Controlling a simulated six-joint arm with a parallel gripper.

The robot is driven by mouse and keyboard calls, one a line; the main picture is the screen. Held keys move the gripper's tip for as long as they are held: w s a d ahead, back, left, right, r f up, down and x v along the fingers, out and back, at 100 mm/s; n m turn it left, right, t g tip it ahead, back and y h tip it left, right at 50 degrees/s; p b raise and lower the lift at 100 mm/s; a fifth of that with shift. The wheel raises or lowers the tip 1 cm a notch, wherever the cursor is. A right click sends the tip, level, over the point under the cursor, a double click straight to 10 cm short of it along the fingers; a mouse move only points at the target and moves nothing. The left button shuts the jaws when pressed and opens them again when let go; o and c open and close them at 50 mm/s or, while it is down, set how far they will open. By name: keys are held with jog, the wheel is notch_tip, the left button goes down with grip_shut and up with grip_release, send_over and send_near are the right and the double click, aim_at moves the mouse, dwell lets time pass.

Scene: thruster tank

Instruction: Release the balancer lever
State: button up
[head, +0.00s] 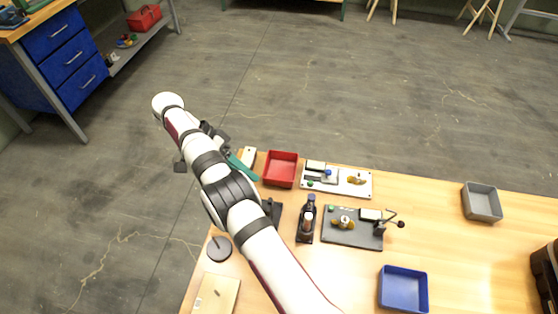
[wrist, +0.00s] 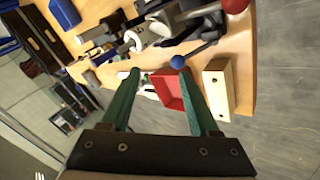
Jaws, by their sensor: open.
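I cannot tell for certain whether this is the balancer lever. In the wrist view, a dark rod with a blue ball (wrist: 178,62) shows just beyond the fingertips, and a red ball (wrist: 235,5) is at the top edge. My gripper (wrist: 160,73) has its two green fingers spread apart with nothing held between them. In the head view my arm hides most of the gripper; one green finger (head: 243,166) shows near the red tray.
A red tray (head: 281,155) and a white fixture board (head: 345,191) stand along the far edge. A black stand (head: 305,234) is left of the grey board. A blue tray (head: 403,271) and a grey tray (head: 482,187) are to the right, with bare table between.

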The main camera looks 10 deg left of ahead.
jog(key=d+r, duration=0.6)
jog(key=d, duration=0.5)
jog(key=shift+w+r, duration=0.3)
jog(key=shift+w, duration=0.15)
jog(key=shift+c, duration=0.7)
jog(key=a+r+n+g+y, duration=0.1)
jog(key=a+r+n+y, duration=0.3)
jog(key=a+n+y, duration=0.55)
jog(key=f+n, duration=0.1)
jog(key=f, duration=0.4)
jog(key=a+f+n, duration=0.1)
jog(key=f, duration=0.4)
jog(key=s+f+n, duration=0.1)
jog(key=f, duration=0.4)
jog(key=shift+s+a+y, duration=0.1)
jog(key=shift+a+y, duration=0.05)
jog(key=shift+y, duration=0.1)
grip_shut()
